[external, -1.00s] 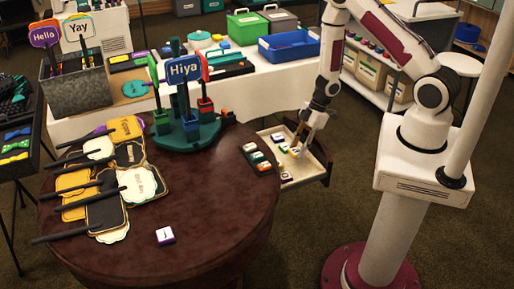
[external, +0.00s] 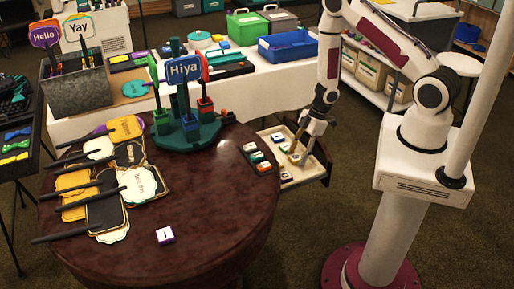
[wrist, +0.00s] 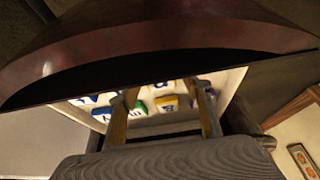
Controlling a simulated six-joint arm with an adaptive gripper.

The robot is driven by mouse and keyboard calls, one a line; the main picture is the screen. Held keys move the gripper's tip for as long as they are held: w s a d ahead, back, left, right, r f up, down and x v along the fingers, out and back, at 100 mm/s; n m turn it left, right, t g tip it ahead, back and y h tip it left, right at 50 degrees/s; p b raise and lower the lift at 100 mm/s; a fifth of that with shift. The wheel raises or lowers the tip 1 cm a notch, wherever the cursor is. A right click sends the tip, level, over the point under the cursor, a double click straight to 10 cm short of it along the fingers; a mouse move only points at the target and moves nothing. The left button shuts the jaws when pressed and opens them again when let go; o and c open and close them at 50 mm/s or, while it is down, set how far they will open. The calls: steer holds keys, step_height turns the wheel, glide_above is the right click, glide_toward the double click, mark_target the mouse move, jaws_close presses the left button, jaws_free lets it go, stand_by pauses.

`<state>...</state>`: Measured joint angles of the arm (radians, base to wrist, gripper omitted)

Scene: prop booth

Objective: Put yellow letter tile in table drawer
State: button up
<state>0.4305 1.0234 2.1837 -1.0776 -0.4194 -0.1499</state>
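The table drawer (external: 318,172) is pulled out from the right side of the round table. My gripper (external: 298,158) points down into it; in the wrist view my gripper (wrist: 163,118) has its two fingers well apart. A tile with a yellow side (wrist: 167,103) shows between the fingers among other white-faced tiles in the drawer, apart from both fingers. Its letter is too small to read. The table's edge hides part of the drawer in the wrist view.
The dark round table (external: 215,225) holds a row of letter tiles (external: 257,158) near the drawer, a lone purple-sided tile (external: 165,236), a teal sign stand (external: 187,132) and several paddle signs (external: 105,190). The table's rim overhangs close to my gripper. The table's front right is clear.

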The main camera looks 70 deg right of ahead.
steer(key=shift+r, duration=0.2)
stand_by(0.3)
steer(key=v, duration=1.2)
stand_by(0.4)
stand_by(0.6)
steer(key=w+d+r+m+t+h, duration=0.1)
steer(key=w+d+r+h, duration=0.15)
steer(key=r, duration=0.35)
steer(key=w+d+r+m+t+h, duration=0.1)
steer(key=w+d+r+h, duration=0.15)
steer(key=r, duration=0.35)
step_height(320, 180, up, 13)
steer(key=s+m+h, duration=0.2)
steer(key=m, duration=0.1)
steer(key=s+a+r+m+y, duration=0.2)
steer(key=s+a+r, duration=0.3)
steer(key=s+a, duration=0.3)
steer(key=s+a+r+m+y, duration=0.1)
steer(key=s+a+r+m, duration=0.1)
steer(key=s+a+r, duration=0.3)
steer(key=s+a, duration=0.3)
steer(key=s, duration=0.2)
steer(key=shift+s+a+r+y, duration=0.2)
steer(key=shift+a+y, duration=0.1)
steer(key=shift+y, duration=0.1)
